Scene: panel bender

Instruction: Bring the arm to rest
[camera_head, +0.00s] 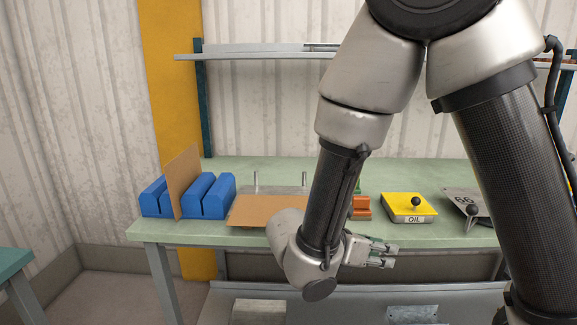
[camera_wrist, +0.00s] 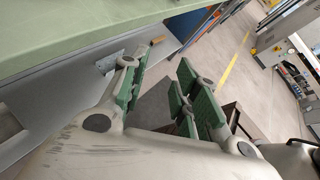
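My gripper (camera_head: 392,254) hangs in front of the green table's front edge in the head view, pointing right. In the wrist view my gripper (camera_wrist: 160,88) has its two green-padded fingers apart, with only floor showing between them. It holds nothing. My arm comes down from the top of the head view, bent, in front of the table (camera_head: 290,171). Part of the tabletop is hidden behind the arm.
A grey lower shelf (camera_head: 340,300) runs below.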

